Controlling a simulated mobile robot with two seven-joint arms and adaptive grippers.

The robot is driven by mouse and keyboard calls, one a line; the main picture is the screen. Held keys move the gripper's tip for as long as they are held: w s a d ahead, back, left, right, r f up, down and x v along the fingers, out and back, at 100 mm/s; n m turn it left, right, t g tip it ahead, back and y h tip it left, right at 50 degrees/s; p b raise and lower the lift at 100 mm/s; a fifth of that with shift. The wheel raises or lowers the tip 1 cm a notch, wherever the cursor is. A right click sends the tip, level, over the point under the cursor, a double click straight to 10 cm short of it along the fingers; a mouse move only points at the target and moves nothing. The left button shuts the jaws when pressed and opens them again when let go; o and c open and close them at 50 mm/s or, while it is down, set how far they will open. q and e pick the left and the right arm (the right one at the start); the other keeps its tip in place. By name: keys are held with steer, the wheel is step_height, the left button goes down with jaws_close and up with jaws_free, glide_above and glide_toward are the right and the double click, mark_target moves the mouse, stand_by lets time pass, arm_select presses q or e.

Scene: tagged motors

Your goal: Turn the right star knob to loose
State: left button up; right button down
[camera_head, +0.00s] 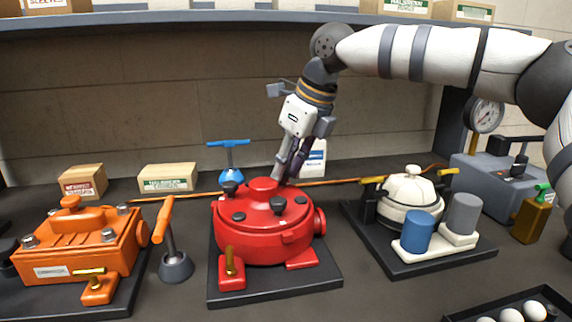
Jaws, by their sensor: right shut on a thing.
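The red round housing (262,238) stands on a dark base plate in the middle of the bench. Dark knobs show on its lid: one at the back left (230,187), one near the front (278,204) and smaller ones around the rim. My right gripper (286,178) reaches down from above to the back right of the lid. Its fingers are closed on what appears to be the right star knob, which they and the lid hide. I cannot tell how far that knob is turned. My left gripper is not in view.
An orange gearbox (75,250) stands left, with an orange-handled tool (168,235) beside it. A blue T-handle (229,160) rises behind the red housing. A white-domed unit (410,190) with blue and grey cylinders stands right. A shelf (190,15) runs above.

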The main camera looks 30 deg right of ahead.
steer(key=shift+f, duration=0.2)
steer(key=c, duration=1.4)
jaws_free()
steer(key=shift+o, duration=0.2)
steer(key=shift+r, duration=0.2)
steer(key=shift+s+r, duration=0.1)
steer(key=shift+r, duration=0.25)
steer(key=v, duration=0.7)
steer(key=shift+d, duration=0.1)
